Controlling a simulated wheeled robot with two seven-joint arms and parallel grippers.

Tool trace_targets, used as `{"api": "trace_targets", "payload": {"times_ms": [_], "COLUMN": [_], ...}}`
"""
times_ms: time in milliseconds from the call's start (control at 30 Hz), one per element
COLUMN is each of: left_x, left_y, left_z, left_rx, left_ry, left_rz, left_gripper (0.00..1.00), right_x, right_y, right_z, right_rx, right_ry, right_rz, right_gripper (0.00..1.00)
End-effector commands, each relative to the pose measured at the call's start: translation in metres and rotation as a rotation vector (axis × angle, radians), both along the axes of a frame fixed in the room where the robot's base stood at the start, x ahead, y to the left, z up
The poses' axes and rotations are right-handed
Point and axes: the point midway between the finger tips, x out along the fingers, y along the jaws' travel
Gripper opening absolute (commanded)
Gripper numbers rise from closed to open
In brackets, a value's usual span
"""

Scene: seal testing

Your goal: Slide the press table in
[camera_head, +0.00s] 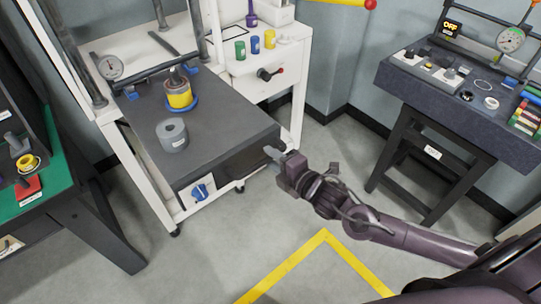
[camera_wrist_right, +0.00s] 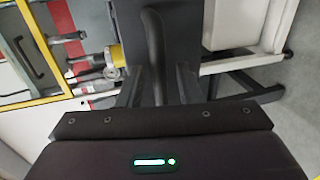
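The press table (camera_head: 225,125) is a dark grey slab in a white frame. It sticks out toward the front, carrying a grey cylinder (camera_head: 172,135) and a yellow cylinder (camera_head: 179,95) in a blue ring. My right gripper (camera_head: 275,156) is at the table's front right corner. In the right wrist view its two fingers (camera_wrist_right: 160,88) stand apart, with a dark curved bar (camera_wrist_right: 153,45) between them and a gap beside the right finger. The dark slab also shows behind them in the right wrist view (camera_wrist_right: 180,30). Contact with the bar is unclear. My left gripper is out of view.
A blue knob (camera_head: 200,192) is on a panel below the table. A gauge (camera_head: 110,67) stands at the frame's left. A green-topped bench (camera_head: 50,190) is at left and a dark bench (camera_head: 455,105) at right. The floor between has a yellow line (camera_head: 285,267).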

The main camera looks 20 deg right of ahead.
Motion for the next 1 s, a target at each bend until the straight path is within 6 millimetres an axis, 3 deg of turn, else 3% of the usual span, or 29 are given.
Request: {"api": "trace_targets", "payload": {"times_ms": [200,533,800,1000], "left_x": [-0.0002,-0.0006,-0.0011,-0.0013], "left_y": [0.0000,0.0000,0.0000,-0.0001], "left_z": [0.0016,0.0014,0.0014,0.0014], "left_rx": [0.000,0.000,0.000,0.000], "left_ry": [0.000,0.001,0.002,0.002], "left_rz": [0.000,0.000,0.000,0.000], "left_gripper": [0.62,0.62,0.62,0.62], "right_x": [0.0114,0.0126,0.0125,0.0125], "right_y": [0.0041,0.0050,0.0048,0.0048], "right_z": [-0.0015,-0.0024,-0.0025,-0.0025], "right_rx": [0.001,0.001,0.000,0.000], "right_ry": [-0.001,0.000,0.000,0.000], "right_rz": [0.000,0.001,0.000,0.000], "right_gripper": [0.32,0.32,0.00,0.00]}}
